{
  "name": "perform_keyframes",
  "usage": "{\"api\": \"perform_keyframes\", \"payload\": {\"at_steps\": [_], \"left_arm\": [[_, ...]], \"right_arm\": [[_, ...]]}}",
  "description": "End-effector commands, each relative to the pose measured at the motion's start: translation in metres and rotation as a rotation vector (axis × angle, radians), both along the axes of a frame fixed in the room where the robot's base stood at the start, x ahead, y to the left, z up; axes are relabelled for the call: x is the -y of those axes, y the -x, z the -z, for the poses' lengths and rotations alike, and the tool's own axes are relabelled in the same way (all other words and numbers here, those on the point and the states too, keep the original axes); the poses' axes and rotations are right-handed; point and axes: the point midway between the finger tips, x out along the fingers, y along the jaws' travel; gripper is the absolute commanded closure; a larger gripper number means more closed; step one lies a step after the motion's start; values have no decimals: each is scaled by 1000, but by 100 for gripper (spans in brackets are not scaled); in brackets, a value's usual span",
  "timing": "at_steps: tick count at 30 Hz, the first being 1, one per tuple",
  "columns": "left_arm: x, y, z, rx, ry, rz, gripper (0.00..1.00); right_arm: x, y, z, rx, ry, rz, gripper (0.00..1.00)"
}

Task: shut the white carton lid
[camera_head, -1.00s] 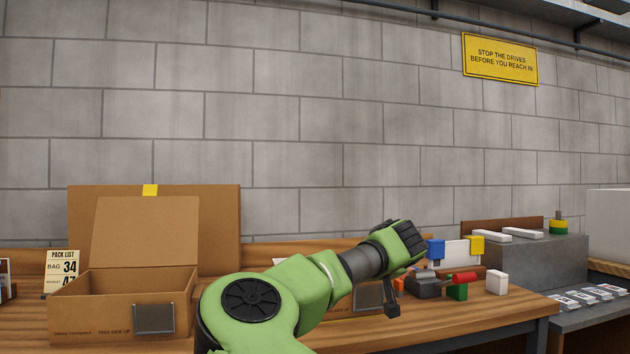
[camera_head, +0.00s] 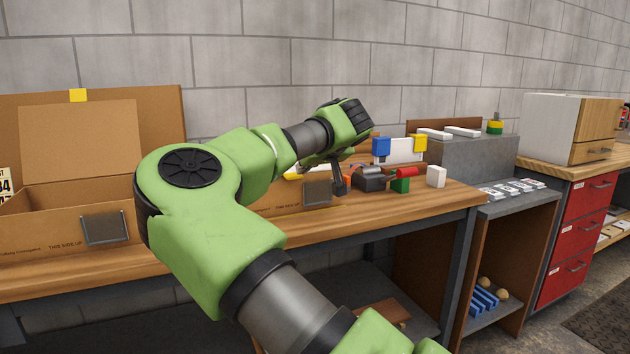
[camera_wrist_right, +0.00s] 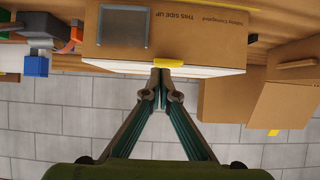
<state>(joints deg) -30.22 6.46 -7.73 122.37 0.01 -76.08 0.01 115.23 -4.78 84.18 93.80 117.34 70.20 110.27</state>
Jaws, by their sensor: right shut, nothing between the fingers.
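The carton (camera_head: 285,207), brown with a dark grey plate on its front, is partly hidden behind my right arm in the head view. In the right wrist view, which is upside down, the carton (camera_wrist_right: 195,35) has a white lid (camera_wrist_right: 215,72) lying flat or nearly flat along its top edge. A yellow tab (camera_wrist_right: 172,64) sits on the lid's edge. My right gripper (camera_wrist_right: 160,76) is shut and empty, its fingertips close to the tab; contact cannot be told. It also shows in the head view (camera_head: 339,184), beside the carton's right end. My left gripper is out of view.
An open brown carton (camera_head: 45,232) stands at the left of the wooden table (camera_head: 360,224). Coloured blocks (camera_head: 400,185) and a white block (camera_head: 436,176) lie to the right of the gripper. A grey bench (camera_head: 460,155) and red drawers (camera_head: 578,230) stand further right.

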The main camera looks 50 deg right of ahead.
Motion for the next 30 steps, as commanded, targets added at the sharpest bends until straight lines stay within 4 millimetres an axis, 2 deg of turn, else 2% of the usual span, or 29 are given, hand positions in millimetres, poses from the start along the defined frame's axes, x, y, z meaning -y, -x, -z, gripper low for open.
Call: {"api": "perform_keyframes", "payload": {"at_steps": [4, 6, 18, 24, 30], "left_arm": [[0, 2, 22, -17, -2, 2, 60], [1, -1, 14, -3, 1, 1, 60], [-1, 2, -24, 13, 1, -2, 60], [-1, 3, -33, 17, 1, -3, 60], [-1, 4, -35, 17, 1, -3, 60]], "right_arm": [[3, 6, -17, 4, 3, 3, 100], [-3, 17, -7, 3, 2, 6, 100], [-35, 73, 15, 6, 4, 4, 100], [-42, 86, 20, 6, 5, 4, 100], [-43, 88, 20, 5, 5, 3, 100]]}}
